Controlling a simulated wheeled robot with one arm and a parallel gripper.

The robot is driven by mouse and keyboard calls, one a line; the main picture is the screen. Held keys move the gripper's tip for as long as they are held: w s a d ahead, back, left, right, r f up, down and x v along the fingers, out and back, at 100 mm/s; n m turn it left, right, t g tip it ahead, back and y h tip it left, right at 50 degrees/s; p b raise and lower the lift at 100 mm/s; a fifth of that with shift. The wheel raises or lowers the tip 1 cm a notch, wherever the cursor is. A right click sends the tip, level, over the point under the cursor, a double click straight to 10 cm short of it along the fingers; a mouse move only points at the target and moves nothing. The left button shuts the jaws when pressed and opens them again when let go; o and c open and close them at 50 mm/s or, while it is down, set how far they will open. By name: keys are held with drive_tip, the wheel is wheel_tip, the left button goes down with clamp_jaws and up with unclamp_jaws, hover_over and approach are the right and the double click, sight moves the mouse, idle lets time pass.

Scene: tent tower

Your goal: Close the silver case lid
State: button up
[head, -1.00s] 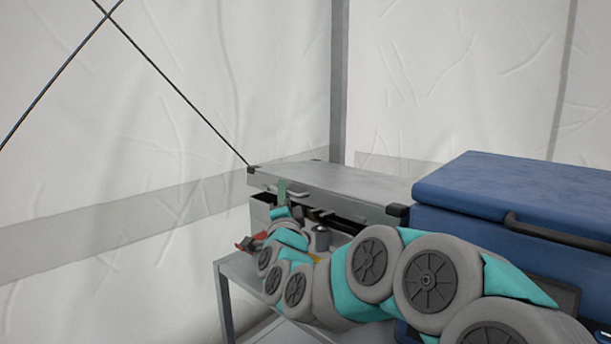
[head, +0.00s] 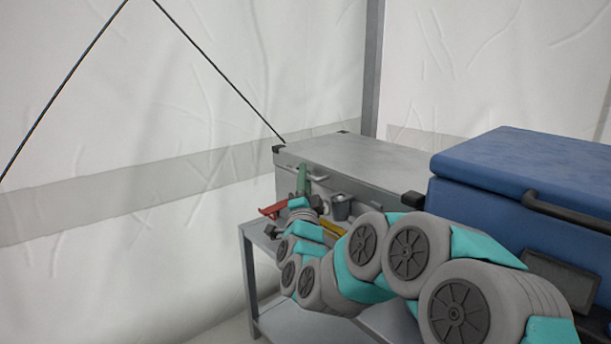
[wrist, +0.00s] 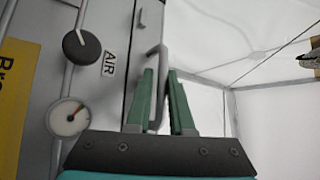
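The silver case (head: 350,158) stands on a grey metal table, beside the blue box. In the head view its flat lid lies level and no dark gap shows along the visible front edge, though my arm hides part of the front. My gripper (head: 303,180) is at the left part of the case front, by a pale handle. In the wrist view the two green fingers of my gripper (wrist: 163,88) stand on either side of a thin metal handle (wrist: 159,52), with a visible gap between them. They look apart rather than clamped on it.
The blue box (head: 500,170) stands close on the right. A red tool (head: 271,210), a yellow item (head: 333,227) and a grey cup (head: 342,207) are near my gripper. A gauge (wrist: 68,117) and knob (wrist: 81,46) are on a grey panel. Tent walls enclose the left.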

drive_tip(key=shift+o, duration=0.7)
drive_tip(key=shift+f, duration=0.35)
drive_tip(key=v, duration=0.7)
drive_tip(key=shift+s, duration=0.4)
drive_tip(key=shift+a, duration=0.1)
